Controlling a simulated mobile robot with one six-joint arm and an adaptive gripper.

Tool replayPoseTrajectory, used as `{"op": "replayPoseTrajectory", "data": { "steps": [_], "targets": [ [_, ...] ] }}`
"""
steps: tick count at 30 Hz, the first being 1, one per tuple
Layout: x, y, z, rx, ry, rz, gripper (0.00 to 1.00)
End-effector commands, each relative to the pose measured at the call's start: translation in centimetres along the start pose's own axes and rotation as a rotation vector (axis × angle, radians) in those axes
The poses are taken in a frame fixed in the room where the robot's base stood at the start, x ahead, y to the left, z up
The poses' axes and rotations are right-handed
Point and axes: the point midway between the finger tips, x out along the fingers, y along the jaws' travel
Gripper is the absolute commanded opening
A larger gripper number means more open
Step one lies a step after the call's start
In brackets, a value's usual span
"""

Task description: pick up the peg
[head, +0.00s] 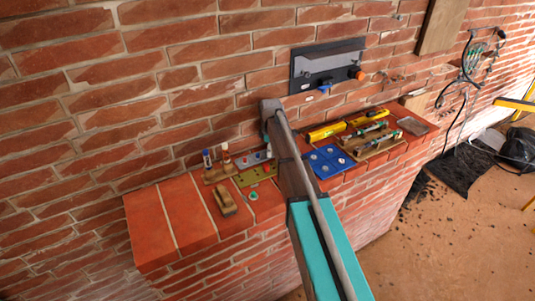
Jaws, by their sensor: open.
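Two small upright pieces stand in a wooden block (218,173) on the brick ledge, left of my arm. One is blue and white (207,159), the other is white with a dark reddish-brown part (226,153). Either may be the peg; I cannot tell which at this size. My arm reaches up from the bottom right across the ledge, and its far end is near the wall, right of these pieces. My gripper's fingers do not show; the arm seems to hide them. No piece is seen held.
The ledge (170,220) also bears a small wooden block (225,203), an olive plate (255,175), a blue tray (328,161), yellow levels (327,131) and a wooden tool tray (373,142). A dark panel (327,65) is on the wall above. The ledge's left end is clear.

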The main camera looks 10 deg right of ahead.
Motion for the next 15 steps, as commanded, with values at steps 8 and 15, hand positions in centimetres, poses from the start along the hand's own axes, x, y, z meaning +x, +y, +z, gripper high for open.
{"op": "replayPoseTrajectory", "data": {
  "steps": [8, 15],
  "targets": [
    [0.0, 0.01, 0.02, 0.0, 0.0, 0.0, 0.47],
    [0.01, 0.04, 0.03, 0.0, 0.0, 0.001, 0.02]
  ]
}}
